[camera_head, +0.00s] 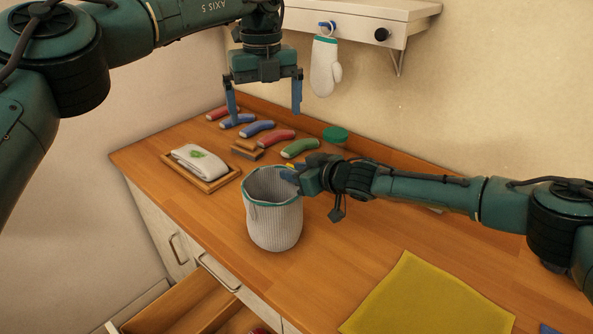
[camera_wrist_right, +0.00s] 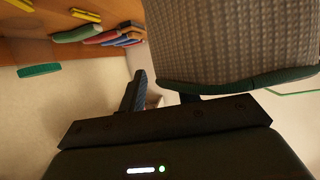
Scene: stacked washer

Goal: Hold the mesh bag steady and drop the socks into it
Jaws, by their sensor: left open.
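The mesh bag (camera_head: 272,226), pale grey with a teal rim, stands upright and open on the wooden counter; its wall fills the upper right of the right wrist view (camera_wrist_right: 230,40). My right gripper (camera_head: 290,173) is at the bag's right rim and appears shut on it; one finger shows outside, the other is partly hidden by the fabric. Several rolled socks lie in a row behind the bag: red (camera_head: 222,113), blue (camera_head: 237,121), blue (camera_head: 257,128), red (camera_head: 276,137) and green (camera_head: 299,148). My left gripper (camera_head: 265,110) is open and empty above the row.
A wooden tray (camera_head: 226,181) with a folded white cloth (camera_head: 194,158) lies left of the bag. A brush (camera_head: 246,150) and a green lid (camera_head: 335,134) lie behind it. A yellow cloth (camera_head: 428,300) lies front right. A white mitt (camera_head: 324,68) hangs above. A drawer (camera_head: 180,305) is open below.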

